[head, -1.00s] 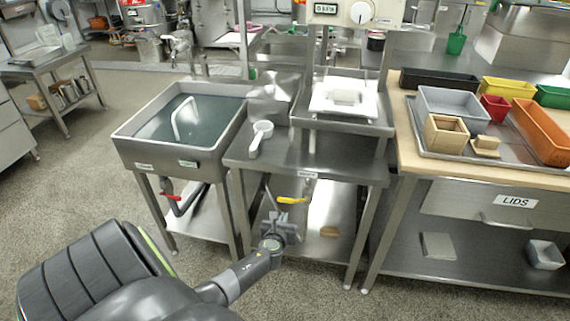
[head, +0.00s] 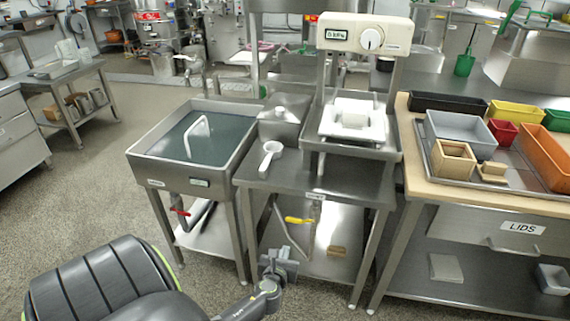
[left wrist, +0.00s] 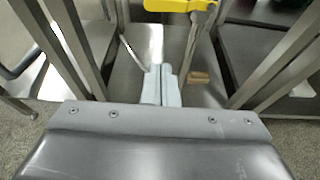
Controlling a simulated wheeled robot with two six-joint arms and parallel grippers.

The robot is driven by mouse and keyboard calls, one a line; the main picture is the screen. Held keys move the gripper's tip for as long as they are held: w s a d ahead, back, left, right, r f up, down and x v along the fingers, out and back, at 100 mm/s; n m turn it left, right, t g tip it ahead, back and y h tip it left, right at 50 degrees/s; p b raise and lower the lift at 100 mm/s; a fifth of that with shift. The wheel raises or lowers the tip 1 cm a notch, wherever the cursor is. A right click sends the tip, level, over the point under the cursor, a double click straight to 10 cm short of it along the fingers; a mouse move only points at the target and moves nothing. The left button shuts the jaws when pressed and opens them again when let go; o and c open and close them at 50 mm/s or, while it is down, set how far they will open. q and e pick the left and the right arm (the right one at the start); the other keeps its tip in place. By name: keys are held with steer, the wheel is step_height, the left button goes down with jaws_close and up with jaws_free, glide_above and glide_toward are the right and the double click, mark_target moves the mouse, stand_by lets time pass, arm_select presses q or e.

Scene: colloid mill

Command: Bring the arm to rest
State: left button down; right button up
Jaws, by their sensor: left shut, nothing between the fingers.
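My left gripper (head: 279,262) hangs low in front of the steel stand in the head view, below the tabletop and near the lower shelf. Its fingers also show in the left wrist view (left wrist: 161,84), pressed together with nothing between them. A yellow valve handle (head: 300,220) on a pipe under the stand is beyond the gripper and apart from it. The handle also shows at the top of the left wrist view (left wrist: 180,5). My right gripper is not in view.
A water-filled sink (head: 206,140) stands at left, with a red valve handle (head: 181,211) below. A white scoop (head: 270,154) lies on the steel stand (head: 345,180). At right is a wooden-topped bench (head: 413,165) with bins. Grey floor (head: 90,190) is open at left.

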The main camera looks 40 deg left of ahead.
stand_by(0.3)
